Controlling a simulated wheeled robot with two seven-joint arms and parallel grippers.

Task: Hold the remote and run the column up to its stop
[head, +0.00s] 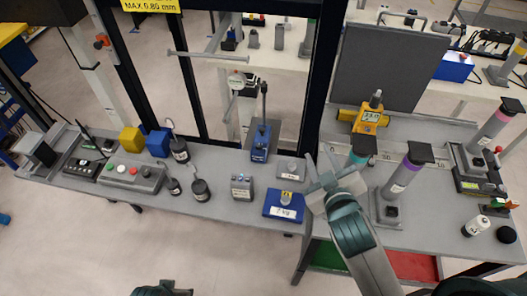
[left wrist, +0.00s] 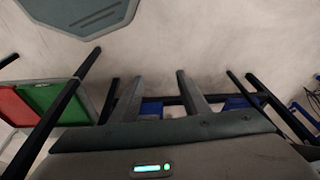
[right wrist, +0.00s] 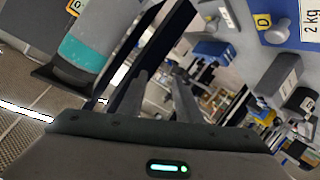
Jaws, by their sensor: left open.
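I cannot make out for sure which item is the remote. A grey box with coloured buttons (head: 130,173) lies on the left bench, and a black device with a knob (head: 84,168) lies beside it. A yellow device with a display (head: 369,119) stands at the back of the right bench. My right gripper (head: 318,160) is above the gap between the benches, near the weight on a blue base. Its fingers are apart and empty in the right wrist view (right wrist: 160,80). My left gripper (left wrist: 160,80) is open and empty, facing the floor and bench legs.
A blue-based weight (head: 283,211), a blue device with a black lever (head: 260,143) and several dark weights stand on the left bench. Posts with purple (head: 405,172) and teal bands crowd the right bench. A dark frame (head: 323,70) rises behind. Open floor lies in front.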

